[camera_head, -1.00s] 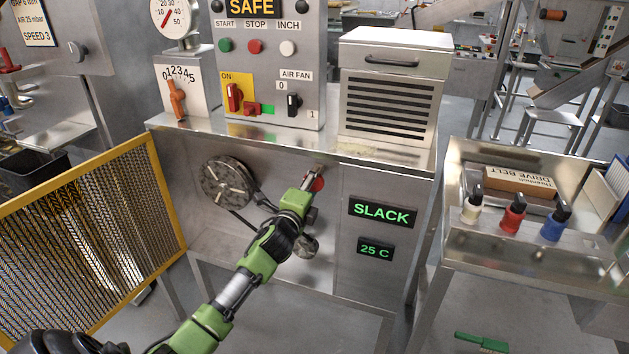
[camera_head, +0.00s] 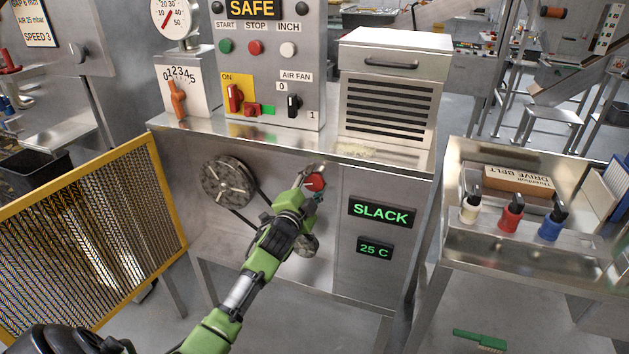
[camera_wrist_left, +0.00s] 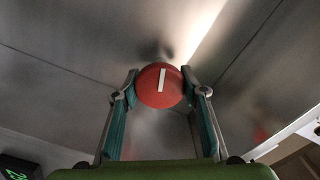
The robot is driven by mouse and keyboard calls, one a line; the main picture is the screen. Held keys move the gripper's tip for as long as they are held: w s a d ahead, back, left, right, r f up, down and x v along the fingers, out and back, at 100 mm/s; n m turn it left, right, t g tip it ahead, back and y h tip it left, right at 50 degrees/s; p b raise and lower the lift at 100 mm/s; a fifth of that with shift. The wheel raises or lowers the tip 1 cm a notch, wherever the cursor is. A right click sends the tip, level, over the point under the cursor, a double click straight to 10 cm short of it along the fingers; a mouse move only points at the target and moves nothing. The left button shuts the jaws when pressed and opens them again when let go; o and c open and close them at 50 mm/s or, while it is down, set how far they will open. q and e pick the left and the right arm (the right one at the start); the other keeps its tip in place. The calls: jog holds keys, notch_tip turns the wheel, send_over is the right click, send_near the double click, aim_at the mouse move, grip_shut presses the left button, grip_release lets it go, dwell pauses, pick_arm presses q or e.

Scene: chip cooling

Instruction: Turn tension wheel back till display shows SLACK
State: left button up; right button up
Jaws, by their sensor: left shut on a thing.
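The red tension wheel (camera_head: 316,181) is on the front panel of the steel cabinet, right of the belt pulleys. In the left wrist view the wheel (camera_wrist_left: 152,90) faces me, with a white mark that stands nearly upright. My left gripper (camera_head: 311,184) is shut on the wheel, one finger at each side; both fingers (camera_wrist_left: 160,98) show in the wrist view. The display (camera_head: 381,212) reads SLACK in green. My right gripper is not in view.
A second display (camera_head: 375,248) reads 25 C. A large pulley (camera_head: 228,181) with a belt sits left of the wheel. A yellow mesh guard (camera_head: 90,230) stands at left. A side table (camera_head: 480,245) with bottles is at right.

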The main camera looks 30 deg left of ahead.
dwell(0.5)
pick_arm(q)
jog(key=o, duration=1.2)
jog(key=shift+c, duration=0.2)
jog(key=v, duration=1.2)
